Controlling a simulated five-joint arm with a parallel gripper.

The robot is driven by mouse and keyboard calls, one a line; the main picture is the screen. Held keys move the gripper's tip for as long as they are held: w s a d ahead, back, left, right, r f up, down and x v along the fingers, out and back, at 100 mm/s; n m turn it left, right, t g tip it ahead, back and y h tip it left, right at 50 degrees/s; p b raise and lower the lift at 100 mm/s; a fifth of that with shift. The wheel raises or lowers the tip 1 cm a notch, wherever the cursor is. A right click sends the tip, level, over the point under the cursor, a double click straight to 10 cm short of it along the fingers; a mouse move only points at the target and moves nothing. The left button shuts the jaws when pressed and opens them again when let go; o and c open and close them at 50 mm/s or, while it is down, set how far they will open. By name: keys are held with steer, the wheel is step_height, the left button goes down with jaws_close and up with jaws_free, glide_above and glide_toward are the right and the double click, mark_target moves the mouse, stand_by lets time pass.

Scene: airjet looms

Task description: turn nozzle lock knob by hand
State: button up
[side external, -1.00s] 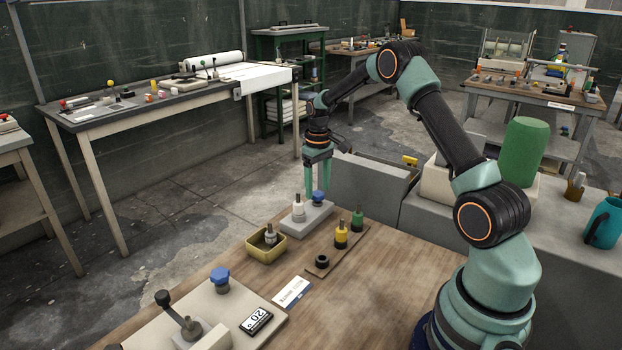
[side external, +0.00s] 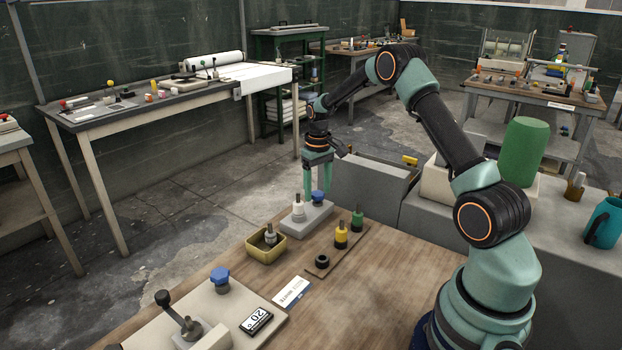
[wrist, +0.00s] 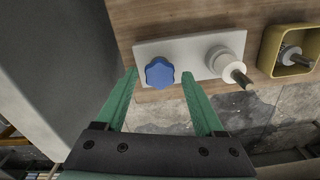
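A blue lobed knob (side external: 318,197) sits on a pale grey block (side external: 293,228) at the far edge of the wooden table. In the wrist view, the blue knob (wrist: 160,72) is at the left end of the block (wrist: 192,56). A white nozzle (side external: 298,209) with a metal tip stands beside it and also shows in the wrist view (wrist: 222,62). My gripper (side external: 317,186) points down over the knob. In the wrist view, my gripper (wrist: 159,76) is open, with one green finger on each side of the knob. Contact cannot be made out.
A yellow tray (side external: 266,255) holding a nozzle is near the block. A wooden rack (side external: 325,266) carries yellow and green nozzles and a black ring. A panel (side external: 150,328) with a lever, another blue knob (side external: 220,280) and a counter (side external: 257,320) is in front. A grey housing (side external: 362,195) stands close behind.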

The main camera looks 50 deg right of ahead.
steer(key=shift+r, duration=0.1)
steer(key=shift+r, duration=2.9)
step_height(320, 180, up, 12)
steer(key=s+a+r+t, duration=0.1)
steer(key=s+a+r, duration=0.1)
steer(key=a+r, duration=0.3)
steer(key=s+a+f+n+t, duration=0.1)
steer(key=s+a+t, duration=0.1)
steer(key=s+a, duration=0.5)
steer(key=s+a+f+n+t, duration=0.1)
steer(key=s+a+f+t, duration=0.1)
steer(key=s+a, duration=0.6)
steer(key=shift+s+a+f+n+t, duration=0.3)
steer(key=shift+a+n, duration=0.1)
steer(key=shift+a, duration=0.85)
